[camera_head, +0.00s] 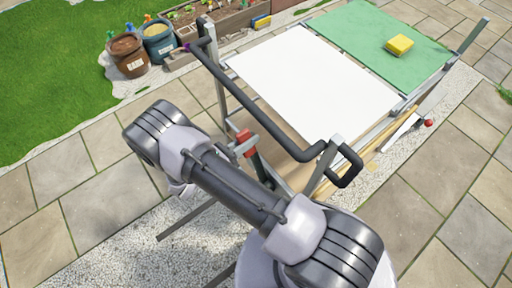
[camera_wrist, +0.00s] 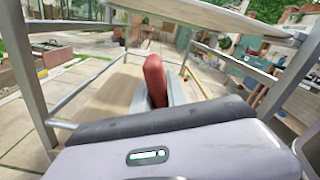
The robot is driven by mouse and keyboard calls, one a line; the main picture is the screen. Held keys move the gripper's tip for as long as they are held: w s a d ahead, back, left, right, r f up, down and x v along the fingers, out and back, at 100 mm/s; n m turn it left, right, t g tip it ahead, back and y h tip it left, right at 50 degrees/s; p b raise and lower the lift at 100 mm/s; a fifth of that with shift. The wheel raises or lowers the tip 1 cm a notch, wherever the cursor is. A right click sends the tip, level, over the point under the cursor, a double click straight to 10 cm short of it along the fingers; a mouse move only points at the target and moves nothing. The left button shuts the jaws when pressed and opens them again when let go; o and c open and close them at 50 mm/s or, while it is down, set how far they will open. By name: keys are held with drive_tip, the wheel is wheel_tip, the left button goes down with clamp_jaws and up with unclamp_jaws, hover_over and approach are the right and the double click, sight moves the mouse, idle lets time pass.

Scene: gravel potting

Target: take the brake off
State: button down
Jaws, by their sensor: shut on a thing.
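The cart (camera_head: 320,85) has a white top panel and a green one, with a black push handle (camera_head: 262,105) along its near side. A red brake lever (camera_head: 244,138) shows below the handle, beside my arm. In the wrist view the red lever (camera_wrist: 155,76) stands upright, slightly tilted, ahead of my wrist. My arm covers much of the cart's near end in the head view, and the lever's lower end is hidden in the wrist view.
A yellow sponge (camera_head: 399,46) lies on the green panel. A brown bucket (camera_head: 128,56) and a grey-blue bucket (camera_head: 158,42) stand at the back left, near a planter bed (camera_head: 205,18). Cart legs and rails (camera_wrist: 28,75) flank my wrist. Open paving (camera_head: 60,200) lies left.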

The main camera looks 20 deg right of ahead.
drive_tip(key=shift+w+a+f+n+b, duration=0.2)
drive_tip(key=shift+w+f+n+b, duration=0.15)
drive_tip(key=shift+w+f+n, duration=0.25)
drive_tip(key=shift+r, duration=0.1)
drive_tip(key=c, duration=1.3)
unclamp_jaws()
drive_tip(key=shift+w+a, duration=0.1)
drive_tip(key=shift+w, duration=0.1)
drive_tip(key=shift+a, duration=0.1)
drive_tip(key=p+v, duration=0.1)
drive_tip(key=v, duration=1.6)
drive_tip(key=shift+s+r, duration=0.1)
